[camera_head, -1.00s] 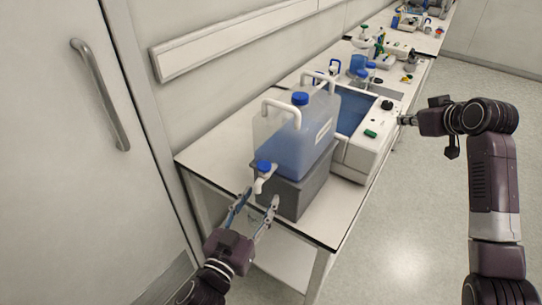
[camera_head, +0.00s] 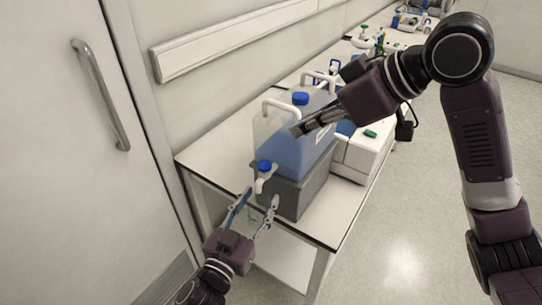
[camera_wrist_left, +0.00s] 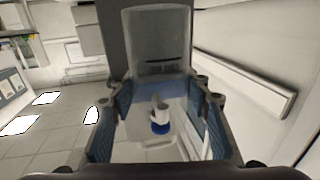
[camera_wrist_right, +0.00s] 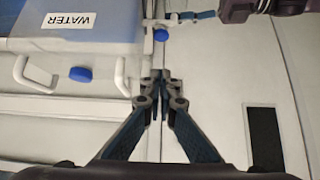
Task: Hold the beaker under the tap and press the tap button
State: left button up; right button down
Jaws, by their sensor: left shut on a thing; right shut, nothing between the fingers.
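A water canister (camera_head: 292,140) with a white tap (camera_head: 261,184) and blue tap button (camera_head: 264,166) stands on a grey block. My left gripper (camera_head: 261,198) is shut on the clear beaker (camera_wrist_left: 158,48), around the area just below the tap. The beaker is hardly visible in the head view. The left wrist view shows the tap (camera_wrist_left: 160,107) through or beyond the glass; exact alignment is hard to tell. My right gripper (camera_head: 295,131) is shut and empty, in front of the canister, apart from the button. The right wrist view shows the button (camera_wrist_right: 161,34) beyond its fingertips (camera_wrist_right: 160,76).
The grey block (camera_head: 300,192) sits on the white bench (camera_head: 213,168) near its front end. A white device (camera_head: 362,158) stands behind, partly hidden by my right arm. A door with handle (camera_head: 101,95) is at left. The floor at right is clear.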

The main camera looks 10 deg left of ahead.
dwell(0.3)
send_over(260, 162)
jog(key=d, duration=0.3)
jog(key=f, duration=0.5)
jog(key=s+f, duration=0.1)
jog(key=f, duration=0.1)
jog(key=shift+a+f, duration=0.2)
notch_tip(260, 162, down, 2)
jog(key=shift+d+f, duration=0.1)
jog(key=shift+f, duration=0.7)
